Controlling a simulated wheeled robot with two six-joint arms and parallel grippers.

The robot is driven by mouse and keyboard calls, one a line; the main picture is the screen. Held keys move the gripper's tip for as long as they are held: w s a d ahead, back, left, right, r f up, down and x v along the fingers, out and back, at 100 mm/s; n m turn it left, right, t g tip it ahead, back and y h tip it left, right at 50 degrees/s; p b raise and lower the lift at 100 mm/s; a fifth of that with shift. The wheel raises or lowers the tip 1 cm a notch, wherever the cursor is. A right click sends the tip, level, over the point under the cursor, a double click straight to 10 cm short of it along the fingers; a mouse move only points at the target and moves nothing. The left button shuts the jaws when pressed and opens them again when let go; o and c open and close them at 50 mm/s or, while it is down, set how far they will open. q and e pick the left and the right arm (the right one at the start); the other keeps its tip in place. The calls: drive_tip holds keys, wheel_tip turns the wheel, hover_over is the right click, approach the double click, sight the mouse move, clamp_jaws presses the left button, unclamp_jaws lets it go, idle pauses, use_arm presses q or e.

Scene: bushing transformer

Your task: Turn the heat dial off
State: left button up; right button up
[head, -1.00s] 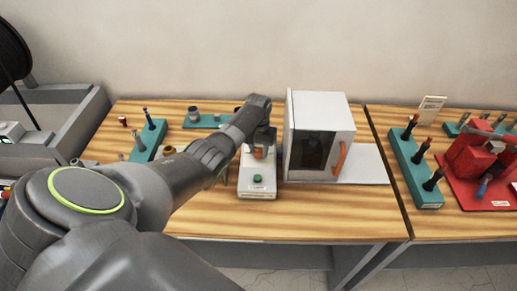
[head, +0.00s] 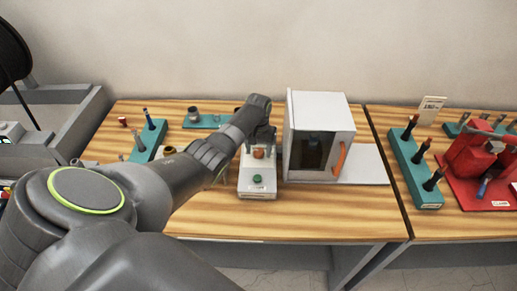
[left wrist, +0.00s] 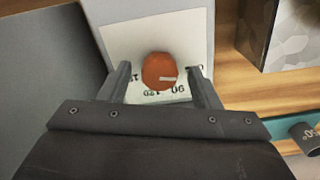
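The orange heat dial (head: 258,154) is on top of a small white device (head: 257,189) on the wooden table. In the left wrist view the round dial (left wrist: 159,71) has a pale mark pointing to the right. Printed numbers, partly hidden, surround it. My left gripper (head: 262,140) is over the device. In the left wrist view its two fingers (left wrist: 160,77) are apart, one on each side of the dial, with a gap visible on both sides. My right gripper is not in view.
A green knob (head: 257,179) is on the device's front. A white cabinet (head: 322,109) with an orange handle (head: 340,159) stands close at right. Teal racks (head: 148,141) are at left, another (head: 416,176) farther right. The front table strip is clear.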

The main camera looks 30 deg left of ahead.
sight(258, 151)
use_arm(q)
wheel_tip(258, 151, up, 17)
drive_tip(key=b, duration=0.1)
drive_tip(key=shift+r, duration=0.2)
idle(0.5)
idle(0.4)
